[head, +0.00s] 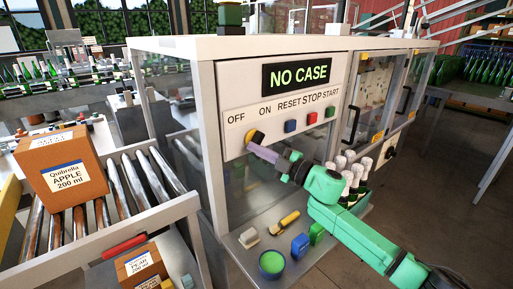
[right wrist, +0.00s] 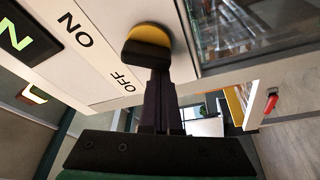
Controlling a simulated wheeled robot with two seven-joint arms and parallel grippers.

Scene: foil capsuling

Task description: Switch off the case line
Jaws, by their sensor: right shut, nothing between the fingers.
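The case line's switch is a yellow disc with a dark knob (head: 256,136) on the white control panel (head: 235,135), below the OFF and ON labels. In the right wrist view the same knob (right wrist: 148,48) sits just beyond my fingertips, beside the labels. I cannot tell for sure which label it points to. My right gripper (head: 252,149) is shut and empty, with its tips at the lower edge of the knob, touching or nearly so. Its closed fingers also show in the right wrist view (right wrist: 158,80). The display (head: 298,74) reads NO CASE. My left gripper is not in view.
Blue RESET (head: 290,126), red STOP (head: 312,118) and green START (head: 330,111) buttons sit right of the switch. Foil-topped bottles (head: 350,172) stand by my right arm. A roller conveyor (head: 120,195) with a cardboard case (head: 60,165) is at left.

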